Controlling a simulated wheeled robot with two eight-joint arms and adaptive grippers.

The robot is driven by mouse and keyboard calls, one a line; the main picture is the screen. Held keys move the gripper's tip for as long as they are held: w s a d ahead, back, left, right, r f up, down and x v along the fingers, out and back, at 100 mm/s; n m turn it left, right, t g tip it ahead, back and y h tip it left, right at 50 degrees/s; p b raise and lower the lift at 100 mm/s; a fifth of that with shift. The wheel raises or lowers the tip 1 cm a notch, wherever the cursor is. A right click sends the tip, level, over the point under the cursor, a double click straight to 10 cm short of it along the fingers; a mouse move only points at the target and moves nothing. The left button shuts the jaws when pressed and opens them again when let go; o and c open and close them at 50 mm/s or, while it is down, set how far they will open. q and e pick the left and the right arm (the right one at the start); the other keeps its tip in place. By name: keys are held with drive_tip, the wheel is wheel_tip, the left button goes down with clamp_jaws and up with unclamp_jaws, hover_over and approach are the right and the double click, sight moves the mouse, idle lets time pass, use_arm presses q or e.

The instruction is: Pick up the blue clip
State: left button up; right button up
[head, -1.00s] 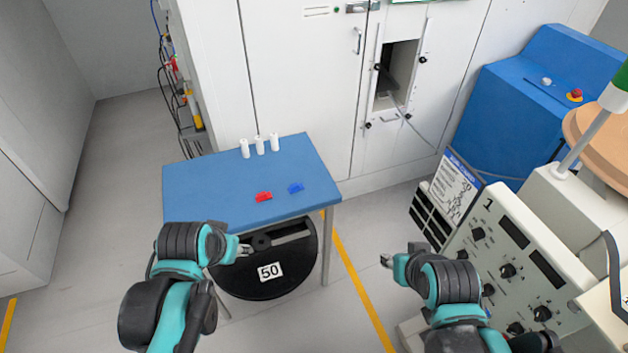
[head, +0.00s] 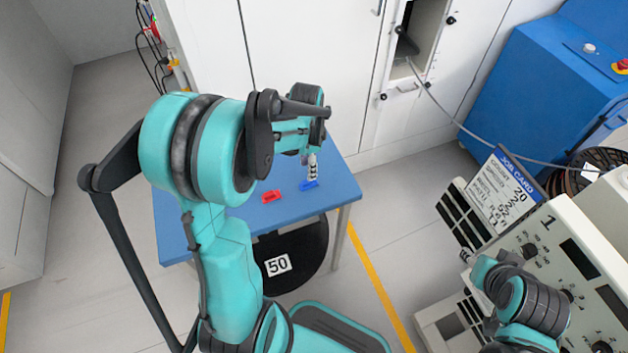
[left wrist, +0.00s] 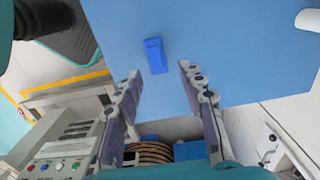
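The blue clip (head: 309,186) lies on the blue table (head: 340,188) near its right front edge. It also shows in the left wrist view (left wrist: 155,55), a little beyond the open fingertips and between their lines. My left gripper (head: 312,168) points down just above the clip; in the left wrist view its fingers (left wrist: 160,75) are spread apart with nothing between them. My right gripper (head: 467,256) is at the lower right beside the grey control console, too small to tell its finger state.
A red clip (head: 271,196) lies on the table left of the blue one. A black reel marked 50 (head: 300,255) stands under the table. The console (head: 540,245) with a job card (head: 503,190) is at the right. A white cylinder (left wrist: 309,19) shows at the wrist view's edge.

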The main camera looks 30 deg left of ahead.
sight(307, 181)
use_arm(q)
drive_tip(key=f+b, duration=0.1)
drive_tip(key=f, duration=0.1)
drive_tip(key=f+b, duration=0.1)
drive_tip(key=f, duration=0.2)
drive_tip(key=shift+s+f+b, duration=0.35)
drive_tip(key=shift+s+b, duration=0.05)
drive_tip(key=shift+c, duration=0.3)
drive_tip(key=shift+r, duration=0.1)
clamp_jaws()
